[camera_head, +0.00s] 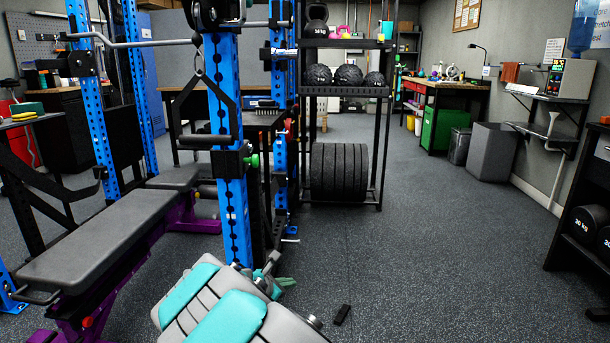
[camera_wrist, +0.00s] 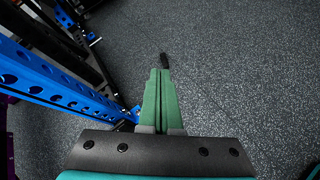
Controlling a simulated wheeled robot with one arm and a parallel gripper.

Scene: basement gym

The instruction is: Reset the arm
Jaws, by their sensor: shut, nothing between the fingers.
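My arm, grey with teal panels, reaches in from the bottom of the head view. My gripper (camera_head: 284,283) is partly hidden behind my arm there, low beside the foot of the blue rack upright (camera_head: 226,145). In the wrist view my gripper (camera_wrist: 161,72) has its two green fingers pressed together, with nothing between them. A small black object (camera_head: 342,314) lies on the floor to the right of my gripper in the head view. In the wrist view the black object (camera_wrist: 164,60) shows just past the fingertips; I cannot tell how near it is.
A grey-padded bench (camera_head: 108,232) with a purple frame stands at the left. A black shelf (camera_head: 345,92) with balls and plates stands behind the rack. A dumbbell rack (camera_head: 567,240) is at the right edge. The floor (camera_head: 445,255) at centre right is clear.

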